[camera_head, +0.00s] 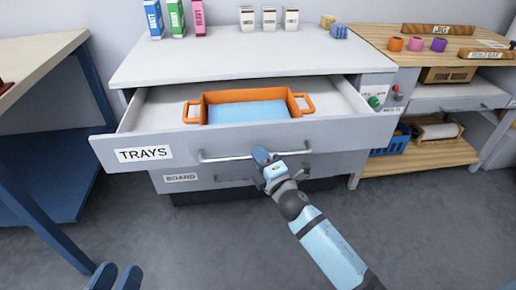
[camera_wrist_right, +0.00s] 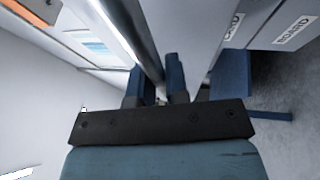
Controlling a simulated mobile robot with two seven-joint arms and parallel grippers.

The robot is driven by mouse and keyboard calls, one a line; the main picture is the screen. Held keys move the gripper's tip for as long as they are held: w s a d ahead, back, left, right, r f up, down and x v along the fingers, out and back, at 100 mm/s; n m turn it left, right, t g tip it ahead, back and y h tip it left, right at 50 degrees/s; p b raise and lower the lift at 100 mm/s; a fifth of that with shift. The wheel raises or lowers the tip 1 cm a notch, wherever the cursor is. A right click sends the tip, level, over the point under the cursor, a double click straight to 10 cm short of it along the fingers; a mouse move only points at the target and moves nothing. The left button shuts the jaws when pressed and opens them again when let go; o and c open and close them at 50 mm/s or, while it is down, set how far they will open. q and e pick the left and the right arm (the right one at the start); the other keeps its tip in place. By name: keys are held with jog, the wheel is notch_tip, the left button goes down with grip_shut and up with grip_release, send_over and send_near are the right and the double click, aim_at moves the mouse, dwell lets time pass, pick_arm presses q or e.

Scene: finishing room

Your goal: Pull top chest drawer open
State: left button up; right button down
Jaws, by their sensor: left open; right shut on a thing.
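The top chest drawer (camera_head: 330,133), labelled TRAYS, stands well out from the white chest (camera_head: 240,62). Its metal bar handle (camera_head: 228,158) runs across the front. My right gripper (camera_head: 262,158) is shut on this handle near its middle. In the right wrist view the bar (camera_wrist_right: 128,35) passes between the two dark fingers (camera_wrist_right: 158,88). An orange tray (camera_head: 205,97) with a blue inside lies in the open drawer. My left gripper (camera_head: 115,277) is open and empty at the bottom left, low over the floor, away from the chest.
A second drawer labelled BOARD (camera_head: 200,180) is below, closed. Cartons (camera_head: 175,20) and white boxes (camera_head: 268,18) stand on the chest top. A table with blue legs (camera_head: 45,215) is at left; a wooden bench (camera_head: 425,45) is at right. Floor in front is clear.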

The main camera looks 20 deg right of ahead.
jog(key=shift+s+a, duration=0.2)
jog(key=shift+s, duration=0.4)
jog(key=shift+s+a, duration=0.15)
jog(key=shift+s, duration=0.45)
jog(key=c, duration=1.1)
grip_release()
jog(key=shift+c, duration=0.2)
